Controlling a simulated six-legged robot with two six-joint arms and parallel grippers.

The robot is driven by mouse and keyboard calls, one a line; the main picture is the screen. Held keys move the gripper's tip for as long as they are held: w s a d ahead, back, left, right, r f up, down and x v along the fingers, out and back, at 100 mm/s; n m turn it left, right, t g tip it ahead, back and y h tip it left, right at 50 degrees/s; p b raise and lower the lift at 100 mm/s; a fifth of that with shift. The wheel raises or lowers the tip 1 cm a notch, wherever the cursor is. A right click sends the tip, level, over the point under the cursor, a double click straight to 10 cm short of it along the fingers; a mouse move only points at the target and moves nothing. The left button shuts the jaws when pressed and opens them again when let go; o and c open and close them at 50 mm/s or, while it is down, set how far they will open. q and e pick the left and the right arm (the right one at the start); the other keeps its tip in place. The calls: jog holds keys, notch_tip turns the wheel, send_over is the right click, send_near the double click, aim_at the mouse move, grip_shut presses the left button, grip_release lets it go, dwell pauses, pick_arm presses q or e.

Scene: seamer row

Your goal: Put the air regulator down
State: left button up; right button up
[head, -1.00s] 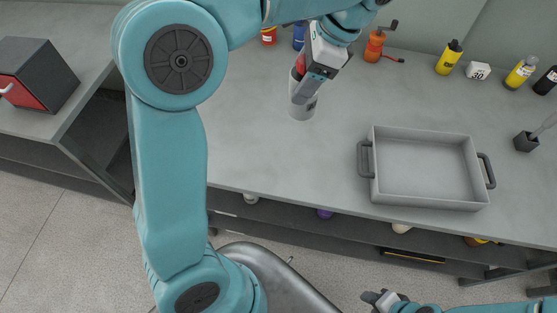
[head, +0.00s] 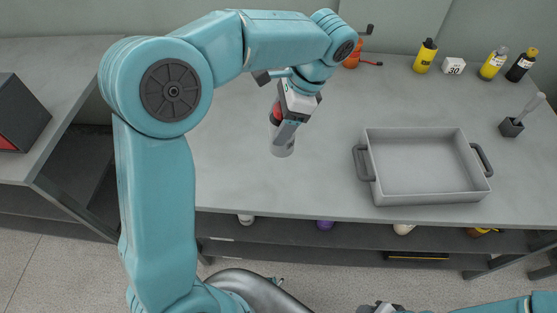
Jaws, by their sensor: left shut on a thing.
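The air regulator (head: 281,149) is a small grey cylinder with a red part near its top. It is upright or nearly so, left of the grey tray. My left gripper (head: 284,128) is shut on it from above, and the fingers hide much of its upper part. I cannot tell whether its bottom touches the bench top. My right gripper (head: 380,307) shows only in part at the bottom edge, far from the regulator, and its jaws cannot be made out.
The grey two-handled tray (head: 420,196) stands on the bench (head: 240,185). An orange tool (head: 352,60), yellow bottle (head: 425,57), white block (head: 453,66), more bottles (head: 493,64) and a brush holder (head: 511,127) stand behind and right. Bench around the regulator is clear.

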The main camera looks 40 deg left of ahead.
pick_arm(q)
notch_tip(320, 180, down, 12)
jog(key=shift+b, duration=0.5)
jog(key=shift+s, duration=0.1)
jog(key=shift+f, duration=0.1)
jog(key=o, duration=1.1)
jog(key=shift+o, duration=0.2)
jog(key=p+v, duration=0.1)
jog(key=v, duration=1.1)
jog(key=shift+s+a, duration=0.1)
jog(key=shift+s, duration=0.05)
